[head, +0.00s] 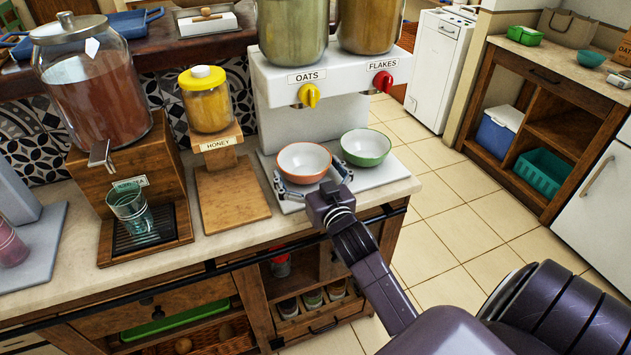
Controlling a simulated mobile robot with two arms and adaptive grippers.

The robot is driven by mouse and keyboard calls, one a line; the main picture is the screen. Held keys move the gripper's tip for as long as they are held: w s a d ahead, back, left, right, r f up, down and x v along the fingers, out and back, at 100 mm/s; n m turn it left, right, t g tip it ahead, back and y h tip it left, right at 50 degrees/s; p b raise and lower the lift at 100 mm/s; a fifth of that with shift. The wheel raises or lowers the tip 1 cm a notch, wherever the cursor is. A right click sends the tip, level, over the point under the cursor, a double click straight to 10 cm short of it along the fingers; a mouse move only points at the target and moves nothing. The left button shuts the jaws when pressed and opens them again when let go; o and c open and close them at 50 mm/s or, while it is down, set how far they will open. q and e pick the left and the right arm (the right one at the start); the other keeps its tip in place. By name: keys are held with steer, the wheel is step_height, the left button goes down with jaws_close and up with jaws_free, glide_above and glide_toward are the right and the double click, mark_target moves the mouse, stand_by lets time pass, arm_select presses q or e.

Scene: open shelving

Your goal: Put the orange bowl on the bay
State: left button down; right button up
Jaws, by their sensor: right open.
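The orange bowl (301,178), orange outside and pale inside, is at the white base plate (392,172) of the cereal dispenser (262,85), in front of the OATS side. It looks upright and empty. I take this plate to be the bay. My right gripper (311,184) is open, with one finger on each side of the bowl's near part. I cannot tell whether the fingers touch it, and the bowl's underside is partly hidden. A green bowl (366,148) stands beside it on the FLAKES side. My left gripper is out of view.
A honey jar (206,105) on a wooden stand is left of the dispenser. A drink dispenser (98,100) with a glass (131,213) stands further left. The counter's front edge (235,250) runs below, with open shelves under it. Tiled floor is clear at right.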

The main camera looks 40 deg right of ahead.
steer(key=v, duration=1)
steer(key=shift+s+a+b, duration=0.1)
steer(key=shift+s+b, duration=0.3)
